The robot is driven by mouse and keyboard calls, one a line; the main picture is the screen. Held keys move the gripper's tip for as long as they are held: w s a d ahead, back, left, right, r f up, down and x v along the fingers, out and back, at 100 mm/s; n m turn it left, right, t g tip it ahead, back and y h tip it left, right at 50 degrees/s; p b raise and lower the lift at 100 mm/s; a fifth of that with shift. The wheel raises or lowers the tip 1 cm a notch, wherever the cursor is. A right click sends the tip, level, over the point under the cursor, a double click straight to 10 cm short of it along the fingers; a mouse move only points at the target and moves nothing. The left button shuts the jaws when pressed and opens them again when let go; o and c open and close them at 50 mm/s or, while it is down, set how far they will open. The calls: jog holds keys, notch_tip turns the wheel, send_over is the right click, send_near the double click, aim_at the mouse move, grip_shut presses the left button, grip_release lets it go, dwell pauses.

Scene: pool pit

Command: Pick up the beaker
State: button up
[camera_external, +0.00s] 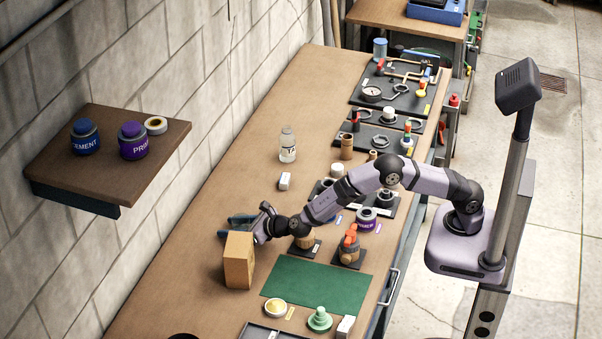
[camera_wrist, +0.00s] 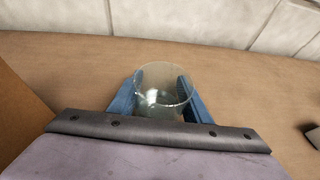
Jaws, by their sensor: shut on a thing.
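The beaker (camera_wrist: 163,95) is a clear glass with a round open rim, seen from above in the wrist view. It stands between the two blue fingers of my gripper (camera_wrist: 160,98), one on each side, and the gripper is shut on it. The lower part of the beaker is hidden behind my wrist housing. In the external view my gripper (camera_external: 240,226) is low over the wooden bench near the wall side, behind a cardboard box. The beaker cannot be made out there. I cannot tell whether its base touches the bench.
A cardboard box (camera_external: 238,260) stands right beside my gripper. A green mat (camera_external: 316,286) lies in front of it. A wall shelf (camera_external: 97,179) holds jars. The bench (camera_external: 228,195) is bare toward the wall.

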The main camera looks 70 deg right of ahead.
jog(key=shift+r, duration=0.25)
notch_tip(320, 180, up, 10)
jog(key=shift+f, duration=0.2)
dwell(0.9)
